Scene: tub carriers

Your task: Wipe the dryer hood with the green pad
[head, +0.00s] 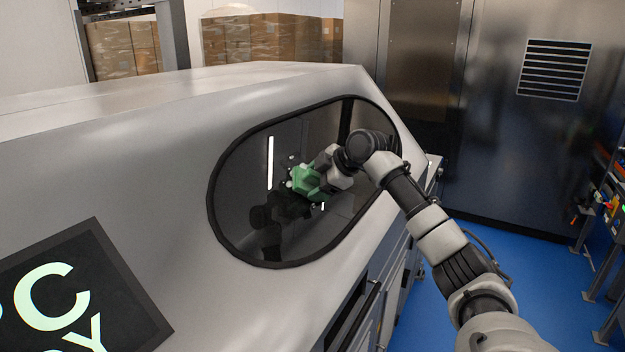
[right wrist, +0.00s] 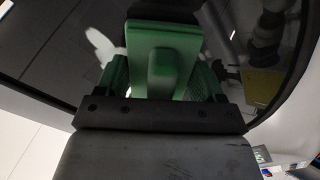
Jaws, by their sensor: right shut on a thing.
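The dryer hood (head: 150,120) is a large grey sloped cover with a dark oval window (head: 240,205) in a black rim. My right gripper (head: 316,178) is at the middle of this window, shut on the green pad (head: 303,181). In the right wrist view the pad (right wrist: 160,60) sits between the green fingers, with its face toward the dark glass. Whether the pad touches the glass is hard to tell. Pale patches (right wrist: 104,46) show on the glass beside the pad; they may be smears or reflections. My left gripper is out of view.
A dark sign with pale letters (head: 75,300) is on the hood's lower left. Stacked cardboard boxes (head: 265,38) stand behind. A steel cabinet with a vent (head: 555,70) stands at the back right. Blue floor (head: 520,250) is open right of the machine.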

